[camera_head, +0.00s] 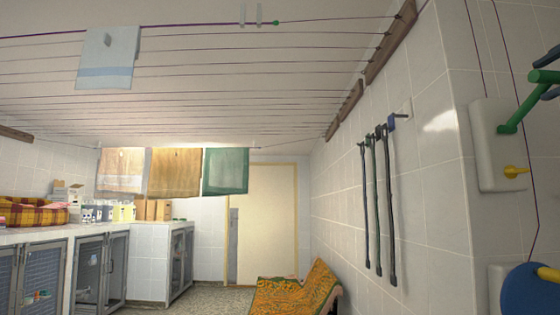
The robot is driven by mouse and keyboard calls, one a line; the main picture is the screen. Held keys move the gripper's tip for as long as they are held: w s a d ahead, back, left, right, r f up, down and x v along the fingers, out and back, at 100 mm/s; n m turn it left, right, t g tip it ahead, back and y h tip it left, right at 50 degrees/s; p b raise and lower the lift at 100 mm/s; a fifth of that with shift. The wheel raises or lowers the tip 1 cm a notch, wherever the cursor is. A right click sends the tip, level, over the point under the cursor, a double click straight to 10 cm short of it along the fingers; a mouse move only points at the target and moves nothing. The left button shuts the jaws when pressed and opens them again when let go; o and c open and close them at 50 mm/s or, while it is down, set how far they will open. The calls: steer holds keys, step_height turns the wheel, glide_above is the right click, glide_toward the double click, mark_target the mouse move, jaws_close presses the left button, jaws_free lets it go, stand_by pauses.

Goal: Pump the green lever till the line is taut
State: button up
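The green lever (520,110) juts up and right from a pale box (490,160) on the right wall, with its grip bar at the right edge. My gripper (549,76) is partly in view there. Its dark fingers show above and below the grip bar, apart, with gaps to the bar; contact is not clear. A purple line (190,26) runs across the top left to a green bead (276,22) and looks nearly straight. A pale blue towel (108,62) hangs from it. Thin cords run down the right wall past the box.
Dark straps (378,200) hang on the wall. An orange patterned cloth (290,296) covers something low. Kennels (100,270) and a counter (150,224) stand left. More towels (175,172) hang behind.

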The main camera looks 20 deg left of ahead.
steer(key=shift+s+r, duration=0.1)
steer(key=shift+r, duration=0.15)
steer(key=b+v, duration=0.1)
steer(key=v, duration=0.7)
steer(key=shift+s, duration=0.25)
steer(key=shift+f, duration=0.2)
